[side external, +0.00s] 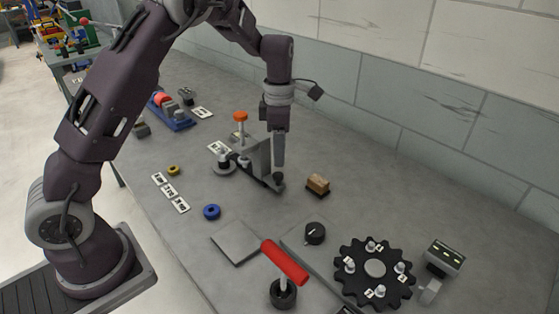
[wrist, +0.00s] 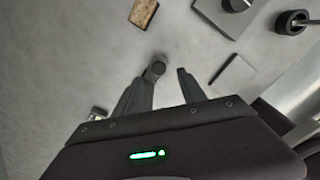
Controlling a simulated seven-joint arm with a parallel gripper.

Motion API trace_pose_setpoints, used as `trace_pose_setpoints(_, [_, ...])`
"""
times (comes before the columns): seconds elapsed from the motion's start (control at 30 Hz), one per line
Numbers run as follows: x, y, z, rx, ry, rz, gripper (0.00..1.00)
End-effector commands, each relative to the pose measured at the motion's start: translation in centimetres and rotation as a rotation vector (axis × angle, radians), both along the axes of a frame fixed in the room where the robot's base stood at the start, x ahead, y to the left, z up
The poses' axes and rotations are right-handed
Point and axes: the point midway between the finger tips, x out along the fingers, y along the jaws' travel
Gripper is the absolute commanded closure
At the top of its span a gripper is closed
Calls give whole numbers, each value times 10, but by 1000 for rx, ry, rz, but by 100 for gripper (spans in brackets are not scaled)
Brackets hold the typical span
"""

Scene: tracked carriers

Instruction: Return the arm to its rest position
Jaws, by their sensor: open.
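My gripper (side external: 279,162) points down over the bench, with its fingertips just above the dark round end (side external: 278,178) of a grey upright fixture (side external: 258,158). In the wrist view my gripper (wrist: 160,76) has its two fingers apart. A dark round knob (wrist: 154,71) shows beside the left fingertip; I cannot tell whether they touch. Nothing is clearly held between the fingers. My arm reaches from the left, bent over the bench.
A brown block (side external: 317,185) lies right of the gripper; it also shows in the wrist view (wrist: 143,12). In front are a red-handled tool (side external: 285,263), a black toothed wheel (side external: 375,268) and a blue ring (side external: 212,212). A block wall (side external: 400,95) stands behind the bench (side external: 350,140).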

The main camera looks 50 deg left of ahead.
Motion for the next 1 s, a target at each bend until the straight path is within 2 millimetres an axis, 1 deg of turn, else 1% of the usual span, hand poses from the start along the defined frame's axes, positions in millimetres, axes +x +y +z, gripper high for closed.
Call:
trace_pose_setpoints(0.27, [-1,0,2,-1,-1,-5,52])
trace_pose_setpoints(0.33, [-5,-4,14,-14,-16,-56,52])
trace_pose_setpoints(0.37, [-10,-7,24,-23,-29,-105,52])
trace_pose_setpoints(0.47, [-43,-24,74,-56,-108,-400,52])
trace_pose_setpoints(0.5, [-62,-32,96,-57,-151,-560,52])
trace_pose_setpoints(0.57, [-96,-44,125,-38,-216,-815,52])
trace_pose_setpoints(0.6, [-120,-51,141,-8,-257,-994,52])
trace_pose_setpoints(0.67, [-159,-61,159,64,-310,-1269,52])
trace_pose_setpoints(0.7, [-184,-66,166,128,-334,-1451,52])
trace_pose_setpoints(0.73, [-202,-69,169,182,-346,-1579,52])
trace_pose_setpoints(0.8, [-239,-73,169,310,-343,-1845,52])
trace_pose_setpoints(0.83, [-252,-74,168,363,-333,-1940,52])
trace_pose_setpoints(0.9, [-274,-74,162,468,-300,-2115,52])
trace_pose_setpoints(1.0, [-290,-73,155,557,-254,-2257,52])
